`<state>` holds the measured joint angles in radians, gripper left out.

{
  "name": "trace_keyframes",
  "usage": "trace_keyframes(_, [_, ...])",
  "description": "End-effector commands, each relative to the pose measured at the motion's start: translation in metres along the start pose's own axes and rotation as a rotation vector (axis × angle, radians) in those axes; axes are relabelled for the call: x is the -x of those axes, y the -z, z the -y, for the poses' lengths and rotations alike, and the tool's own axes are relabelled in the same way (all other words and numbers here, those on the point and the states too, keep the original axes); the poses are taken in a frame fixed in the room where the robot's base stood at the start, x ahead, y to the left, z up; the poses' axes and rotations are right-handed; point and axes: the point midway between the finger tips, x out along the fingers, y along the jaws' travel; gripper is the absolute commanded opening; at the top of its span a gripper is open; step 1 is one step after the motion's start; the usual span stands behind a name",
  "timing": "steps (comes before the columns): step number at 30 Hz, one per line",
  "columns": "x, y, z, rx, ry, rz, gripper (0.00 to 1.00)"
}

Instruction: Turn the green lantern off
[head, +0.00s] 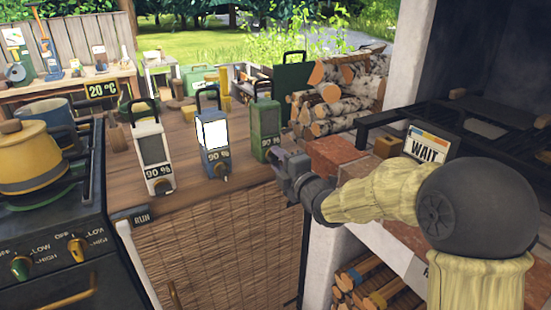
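The green lantern (265,128) stands upright on the wooden counter, at the right of a row of three. Its panel is dark and its label reads 90 %. The blue lantern (213,158) in the middle has a bright white panel. The white lantern (150,145) at the left has a dark panel. My gripper (279,164) is just in front of and below the green lantern, close to its lower right. I cannot tell whether it touches the lantern. Its fingers are small and seen at an angle, so their opening is unclear. The lower front of the green lantern is partly hidden.
A stove (60,275) with a yellow pot (30,165) stands at the left. Stacked logs (335,92) lie behind the green lantern. Bricks (335,150) and a WAIT sign (425,146) are at the right. The counter front (165,210) has free room.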

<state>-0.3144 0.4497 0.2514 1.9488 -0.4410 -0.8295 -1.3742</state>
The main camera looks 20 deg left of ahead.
Motion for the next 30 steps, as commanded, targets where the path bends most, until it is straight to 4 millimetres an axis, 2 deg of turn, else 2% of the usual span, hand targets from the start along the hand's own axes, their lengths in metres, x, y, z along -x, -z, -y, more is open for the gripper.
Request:
trace_keyframes(24, [0.062, -0.001, 0.001, 0.001, -0.001, 0.002, 0.35])
trace_keyframes(30, [0.070, 0.000, 0.000, 0.001, 0.000, 0.001, 0.35])
